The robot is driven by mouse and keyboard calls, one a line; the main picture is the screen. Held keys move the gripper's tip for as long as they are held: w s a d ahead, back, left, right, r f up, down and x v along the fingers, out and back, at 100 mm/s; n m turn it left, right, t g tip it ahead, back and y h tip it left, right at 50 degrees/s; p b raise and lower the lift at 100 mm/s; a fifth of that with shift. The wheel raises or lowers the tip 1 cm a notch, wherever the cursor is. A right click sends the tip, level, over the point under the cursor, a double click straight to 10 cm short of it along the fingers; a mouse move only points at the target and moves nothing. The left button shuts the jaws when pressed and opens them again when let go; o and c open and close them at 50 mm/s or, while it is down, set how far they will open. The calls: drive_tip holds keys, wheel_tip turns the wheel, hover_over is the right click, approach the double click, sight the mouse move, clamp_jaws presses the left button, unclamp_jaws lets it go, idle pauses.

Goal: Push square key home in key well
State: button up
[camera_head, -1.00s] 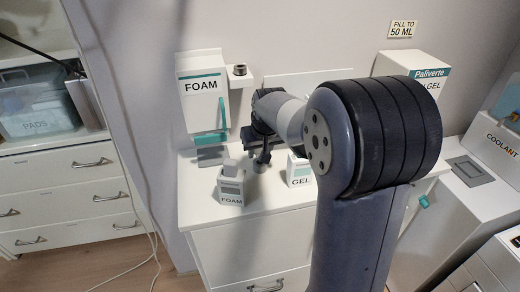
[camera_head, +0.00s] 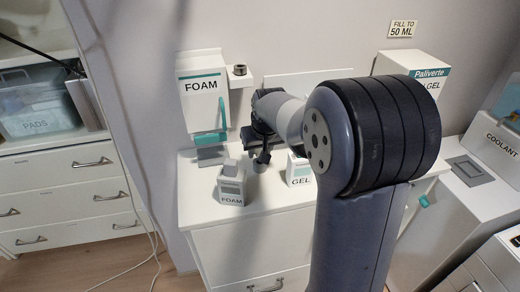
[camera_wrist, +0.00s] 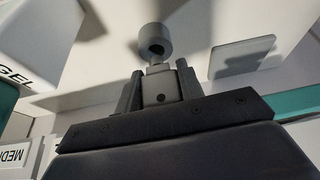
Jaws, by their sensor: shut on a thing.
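My gripper (camera_wrist: 157,92) is shut on a grey key-like piece (camera_wrist: 155,42). In the wrist view, its square block sits between the two dark fingers, and a short stem carries a round end with a dark hole. In the head view, the piece (camera_head: 260,164) hangs below the gripper, above the white counter, right of the FOAM bottle. My arm hides part of this area. A dark round fitting (camera_head: 239,70) sits on a white bracket beside the FOAM dispenser; I cannot tell whether it is the key well. The gripper is below and right of it in the picture.
The FOAM dispenser (camera_head: 203,90) stands at the wall. A FOAM bottle (camera_head: 231,186) and a GEL bottle (camera_head: 298,170) stand on the counter (camera_head: 195,208) near the gripper. A GEL dispenser (camera_head: 433,75) is behind my arm. The counter's front left is clear.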

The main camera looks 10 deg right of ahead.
drive_tip(key=shift+f+b, duration=0.65)
drive_tip(key=shift+f, duration=0.35)
drive_tip(key=o, duration=1)
drive_tip(key=shift+o, duration=0.2)
drive_tip(key=shift+r, duration=0.15)
drive_tip(key=v, duration=1)
drive_tip(key=shift+r, duration=0.3)
drive_tip(key=shift+s, duration=0.1)
